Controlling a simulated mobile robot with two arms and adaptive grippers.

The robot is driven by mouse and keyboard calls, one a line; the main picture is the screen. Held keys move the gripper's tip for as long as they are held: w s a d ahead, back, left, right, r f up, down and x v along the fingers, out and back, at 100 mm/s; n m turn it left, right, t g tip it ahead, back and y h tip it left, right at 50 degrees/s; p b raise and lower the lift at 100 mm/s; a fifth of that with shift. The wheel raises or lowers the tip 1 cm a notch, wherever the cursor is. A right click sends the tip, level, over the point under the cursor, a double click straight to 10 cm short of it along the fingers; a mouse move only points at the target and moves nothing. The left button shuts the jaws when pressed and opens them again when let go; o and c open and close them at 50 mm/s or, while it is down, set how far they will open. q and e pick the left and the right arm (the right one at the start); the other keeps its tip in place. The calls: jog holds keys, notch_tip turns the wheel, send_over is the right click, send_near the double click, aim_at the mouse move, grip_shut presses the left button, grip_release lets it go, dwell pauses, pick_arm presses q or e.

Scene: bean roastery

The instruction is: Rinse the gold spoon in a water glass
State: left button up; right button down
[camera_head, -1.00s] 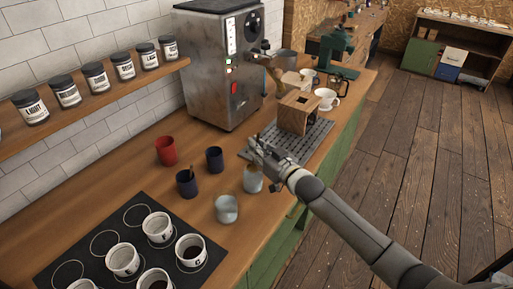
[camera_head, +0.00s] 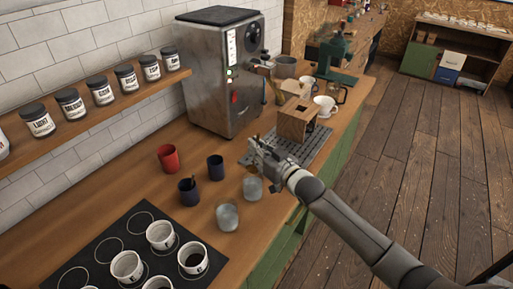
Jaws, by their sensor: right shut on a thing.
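My right gripper (camera_head: 257,154) is shut above the counter, just behind and above two clear water glasses. The rear glass (camera_head: 252,189) stands almost under it; the front glass (camera_head: 228,218) stands a little nearer and to the left. The gold spoon in the jaws is mostly hidden by the fingers and too small to make out clearly. I cannot tell whether its tip is inside the rear glass. A dark blue cup (camera_head: 188,193) to the left holds a thin dark utensil. My left gripper is out of view.
A red cup (camera_head: 168,158) and another dark blue cup (camera_head: 215,167) stand left of the glasses. A black mat (camera_head: 88,262) with several white cups lies in front. A wooden box (camera_head: 297,122) on a dark grate and a steel machine (camera_head: 220,85) stand behind.

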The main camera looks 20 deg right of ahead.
aim_at(258, 138)
notch_tip(258, 138, up, 4)
jog(key=p, duration=0.4)
jog(key=shift+r, duration=0.1)
dwell(0.4)
